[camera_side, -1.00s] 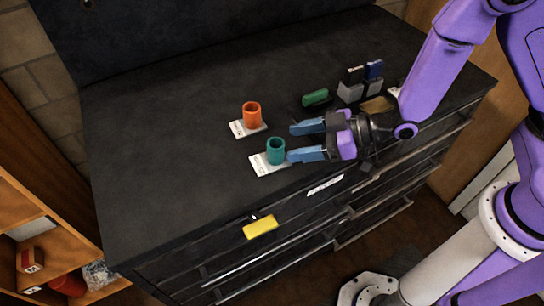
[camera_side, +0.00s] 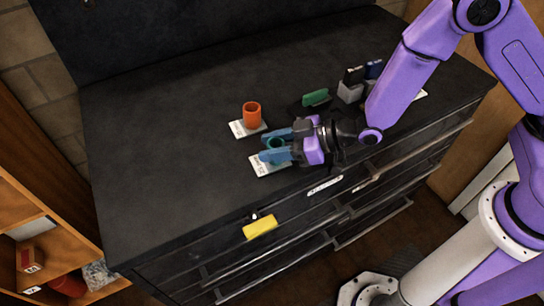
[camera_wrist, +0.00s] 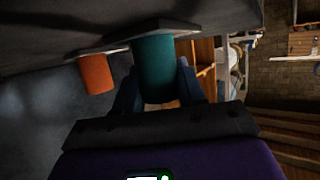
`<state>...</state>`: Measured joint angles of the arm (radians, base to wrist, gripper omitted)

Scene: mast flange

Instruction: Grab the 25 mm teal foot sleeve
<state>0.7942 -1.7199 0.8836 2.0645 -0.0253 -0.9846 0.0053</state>
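The teal foot sleeve (camera_side: 276,143) is an upright hollow cylinder near the cabinet top's front edge, on a white label card (camera_side: 266,167). My gripper (camera_side: 275,147) reaches in from the right at low height, with one blue finger on each side of the sleeve. The fingers look closed against its walls and hide much of it in the side view. In the wrist view the teal sleeve (camera_wrist: 156,68) fills the space between the fingers, and its base still appears to be at the card.
An orange sleeve (camera_side: 252,114) stands on its own card just behind the teal one. A green block (camera_side: 316,97) and grey holders with dark blocks (camera_side: 351,90) lie farther right. The top's left side is clear.

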